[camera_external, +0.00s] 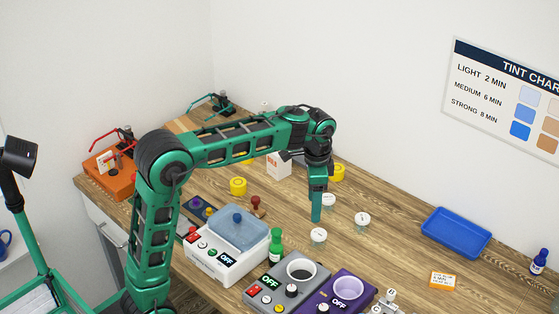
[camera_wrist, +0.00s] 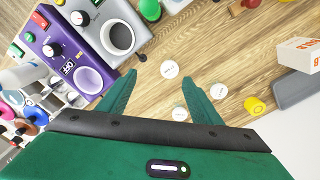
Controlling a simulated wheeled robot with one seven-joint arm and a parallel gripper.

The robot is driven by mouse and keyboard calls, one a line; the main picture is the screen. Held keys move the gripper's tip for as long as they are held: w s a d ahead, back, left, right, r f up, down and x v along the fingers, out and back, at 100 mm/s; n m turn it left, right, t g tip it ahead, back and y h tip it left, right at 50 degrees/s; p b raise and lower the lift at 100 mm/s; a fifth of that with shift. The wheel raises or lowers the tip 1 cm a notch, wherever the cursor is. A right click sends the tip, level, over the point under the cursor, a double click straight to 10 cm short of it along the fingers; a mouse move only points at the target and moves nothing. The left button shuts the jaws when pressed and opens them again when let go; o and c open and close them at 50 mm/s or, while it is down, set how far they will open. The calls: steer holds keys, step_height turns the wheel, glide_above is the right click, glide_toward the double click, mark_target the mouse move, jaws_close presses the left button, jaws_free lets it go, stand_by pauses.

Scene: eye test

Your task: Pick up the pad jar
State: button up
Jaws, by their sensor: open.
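Three small round jars with white labelled lids stand on the wooden table, at the front (camera_external: 318,236), to the right (camera_external: 362,220) and behind (camera_external: 328,200). Their labels are too small to read, so I cannot tell which is the pad jar. My gripper (camera_external: 316,210) points down among them, above the table, and holds nothing. In the wrist view my gripper (camera_wrist: 160,82) has its two green fingers spread wide. White lids show there beyond the fingertips (camera_wrist: 169,69), near the right finger (camera_wrist: 218,91) and between the fingers (camera_wrist: 180,113).
Yellow round containers (camera_external: 238,186) (camera_external: 337,172) and a white box (camera_external: 278,165) stand behind. A green bottle (camera_external: 275,246), grey device (camera_external: 270,282) and purple device (camera_external: 327,299) stand in front. A blue tray (camera_external: 456,232) lies right. Bare table separates the jars from the tray.

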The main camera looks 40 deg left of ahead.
steer(key=w+f, duration=0.1)
steer(key=w, duration=0.2)
glide_above(319, 233)
steer(key=f, duration=0.5)
steer(key=shift+s, duration=0.25)
step_height(319, 233, down, 5)
steer(key=shift+f, duration=0.15)
steer(key=shift+w+f, duration=0.2)
steer(key=shift+f, duration=2.65)
steer(key=c, duration=1.1)
steer(key=shift+c, duration=0.2)
